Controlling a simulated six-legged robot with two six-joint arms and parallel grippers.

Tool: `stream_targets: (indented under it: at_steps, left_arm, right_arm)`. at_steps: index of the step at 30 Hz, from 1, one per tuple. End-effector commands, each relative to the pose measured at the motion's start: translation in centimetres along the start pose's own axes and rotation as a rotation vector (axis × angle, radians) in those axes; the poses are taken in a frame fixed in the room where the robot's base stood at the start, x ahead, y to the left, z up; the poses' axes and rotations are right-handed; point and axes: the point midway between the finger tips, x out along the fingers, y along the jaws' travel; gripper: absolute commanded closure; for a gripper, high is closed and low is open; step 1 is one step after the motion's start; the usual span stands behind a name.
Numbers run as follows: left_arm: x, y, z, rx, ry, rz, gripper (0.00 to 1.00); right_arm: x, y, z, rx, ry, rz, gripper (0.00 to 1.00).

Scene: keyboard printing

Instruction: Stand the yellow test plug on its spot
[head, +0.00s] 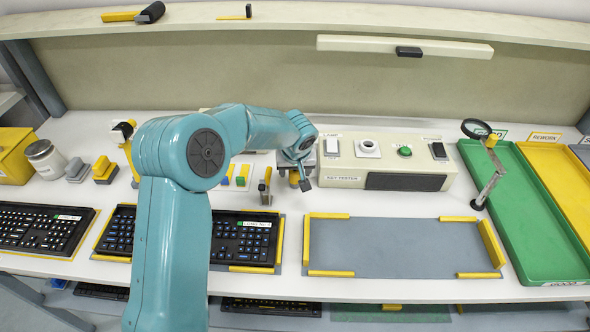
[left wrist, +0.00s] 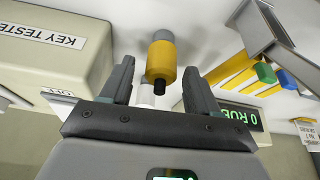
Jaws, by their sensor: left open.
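The yellow test plug (left wrist: 162,62) is a short yellow cylinder with a grey end and a dark tip. In the left wrist view its grey end is toward the white table and its dark tip points toward my gripper. My left gripper (left wrist: 158,75) is open, with one finger on each side of the plug and gaps visible on both sides. In the head view my left gripper (head: 298,178) is left of the key tester (head: 345,178), and mostly hides the plug. I cannot make out a marked spot. My right gripper is not in view.
A grey stand (head: 265,190) is left of the gripper, with coloured blocks (head: 242,175) beyond it. An empty grey mat (head: 400,245) with yellow edges lies at front right. A keyboard (head: 243,238) lies behind my arm. A magnifier (head: 490,170) and green tray (head: 530,220) are at right.

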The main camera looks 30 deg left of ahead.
Motion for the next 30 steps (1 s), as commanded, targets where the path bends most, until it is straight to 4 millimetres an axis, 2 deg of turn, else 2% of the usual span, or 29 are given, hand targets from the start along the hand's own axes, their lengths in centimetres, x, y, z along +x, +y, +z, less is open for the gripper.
stream_targets:
  at_steps: [9, 15, 20, 30]
  left_arm:
    - [-7.3, 0.1, 0.0, 0.000, 0.005, 0.004, 0.39]
    - [-10.4, 0.0, 0.0, 0.000, 0.002, 0.002, 0.39]
    - [-11.2, 0.0, 0.1, 0.000, 0.001, 0.001, 0.39]
    - [-11.2, 0.0, 0.0, 0.000, 0.001, 0.001, 0.39]
  right_arm:
    - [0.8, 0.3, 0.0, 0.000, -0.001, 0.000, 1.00]
    - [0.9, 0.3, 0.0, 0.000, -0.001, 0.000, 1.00]
    - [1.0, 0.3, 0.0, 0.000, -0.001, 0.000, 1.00]
    - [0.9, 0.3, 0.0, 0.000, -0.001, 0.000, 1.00]
